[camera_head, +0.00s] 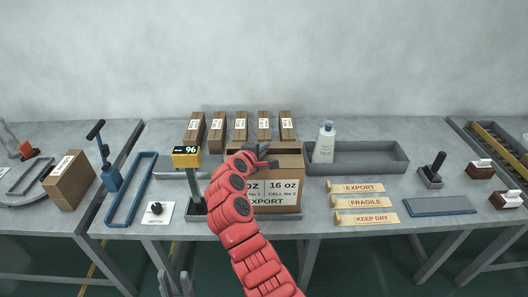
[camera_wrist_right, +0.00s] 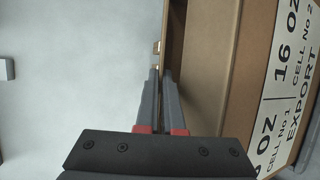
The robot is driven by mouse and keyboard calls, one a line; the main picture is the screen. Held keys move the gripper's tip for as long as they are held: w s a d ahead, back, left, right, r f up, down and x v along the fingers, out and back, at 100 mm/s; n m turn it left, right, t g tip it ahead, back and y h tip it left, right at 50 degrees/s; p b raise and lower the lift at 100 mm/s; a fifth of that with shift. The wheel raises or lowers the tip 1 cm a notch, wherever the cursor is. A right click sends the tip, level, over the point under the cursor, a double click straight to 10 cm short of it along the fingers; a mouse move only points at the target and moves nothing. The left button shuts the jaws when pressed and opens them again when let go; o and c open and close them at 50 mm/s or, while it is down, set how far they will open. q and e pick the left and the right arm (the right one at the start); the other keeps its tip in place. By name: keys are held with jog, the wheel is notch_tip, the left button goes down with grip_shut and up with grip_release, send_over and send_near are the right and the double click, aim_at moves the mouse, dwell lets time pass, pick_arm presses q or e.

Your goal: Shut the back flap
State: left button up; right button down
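The export carton (camera_head: 285,195) stands on the table in the middle of the head view, its printed label facing front. A brown panel, apparently the back flap (camera_head: 288,148), rises at the carton's rear edge; my right arm partly covers the carton's top. My right gripper (camera_head: 262,154) is over the rear of the carton. In the right wrist view the carton (camera_wrist_right: 240,60) lies to the right, and the fingers (camera_wrist_right: 160,72) are together beside a brown cardboard edge. My left gripper (camera_head: 175,284) is low at the bottom left, away from the carton, its prongs apart.
Several small cartons (camera_head: 241,126) stand in a row behind. A grey tray (camera_head: 375,158) with a white bottle (camera_head: 324,143) lies to the right. A scale display (camera_head: 187,156) stands just left. Label strips (camera_head: 363,202) and a blue pad (camera_head: 439,206) lie at front right.

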jog(key=c, duration=1)
grip_release()
jog(key=shift+c, duration=0.2)
jog(key=shift+f, duration=0.1)
